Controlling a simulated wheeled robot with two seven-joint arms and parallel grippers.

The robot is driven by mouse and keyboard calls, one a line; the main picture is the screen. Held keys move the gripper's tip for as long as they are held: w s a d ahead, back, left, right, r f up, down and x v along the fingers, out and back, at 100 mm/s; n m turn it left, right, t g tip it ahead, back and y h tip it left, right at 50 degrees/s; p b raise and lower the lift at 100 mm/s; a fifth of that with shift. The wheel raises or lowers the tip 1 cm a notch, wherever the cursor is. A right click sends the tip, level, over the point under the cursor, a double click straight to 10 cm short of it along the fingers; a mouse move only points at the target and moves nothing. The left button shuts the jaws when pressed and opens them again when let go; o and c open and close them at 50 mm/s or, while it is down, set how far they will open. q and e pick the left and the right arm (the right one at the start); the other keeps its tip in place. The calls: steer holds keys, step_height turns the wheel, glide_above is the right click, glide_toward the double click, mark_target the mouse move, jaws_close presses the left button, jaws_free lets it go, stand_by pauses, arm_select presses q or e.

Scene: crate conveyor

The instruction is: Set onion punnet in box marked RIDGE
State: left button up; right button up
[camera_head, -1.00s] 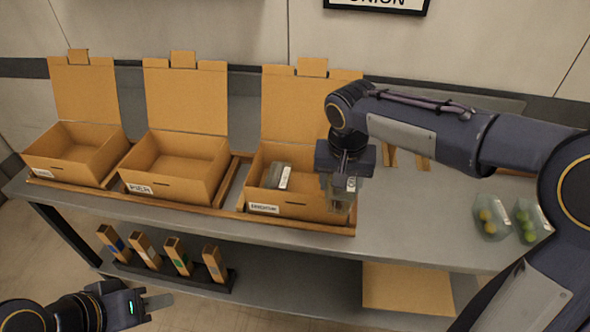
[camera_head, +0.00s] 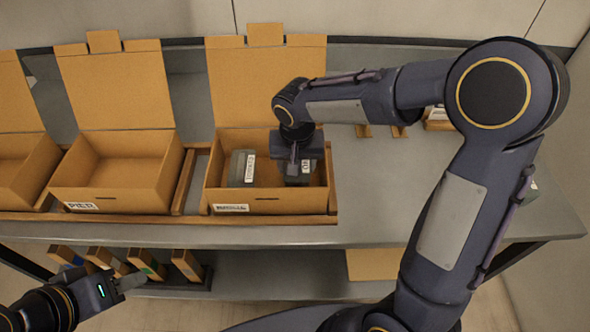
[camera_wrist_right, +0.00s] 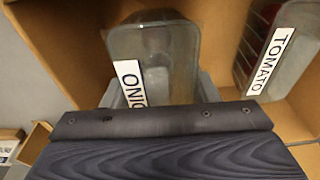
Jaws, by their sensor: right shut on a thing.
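The onion punnet (camera_wrist_right: 160,50), clear with a grey base and a white label reading "ONIO", is between the jaws of my right gripper (camera_head: 298,170). In the head view the gripper points down into the right-hand cardboard box (camera_head: 265,200), and the punnet (camera_head: 299,181) is inside its walls on the right side. I cannot tell if it touches the floor. The box's front label (camera_head: 231,208) is too blurred to read surely. A tomato punnet (camera_wrist_right: 290,65) lies beside it, on the left in the head view (camera_head: 240,167). My left gripper (camera_head: 133,282) is low at left, away from the boxes.
A box marked PIER (camera_head: 120,200) stands to the left, with another box (camera_head: 20,165) past it. Their lids are up. Several coloured-label blocks (camera_head: 145,262) sit in a rack below. The counter (camera_head: 375,210) right of the boxes is mostly clear.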

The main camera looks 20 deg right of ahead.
steer(key=shift+f, duration=1.35)
steer(key=shift+f, duration=0.1)
steer(key=shift+f, duration=0.15)
steer(key=o, duration=1)
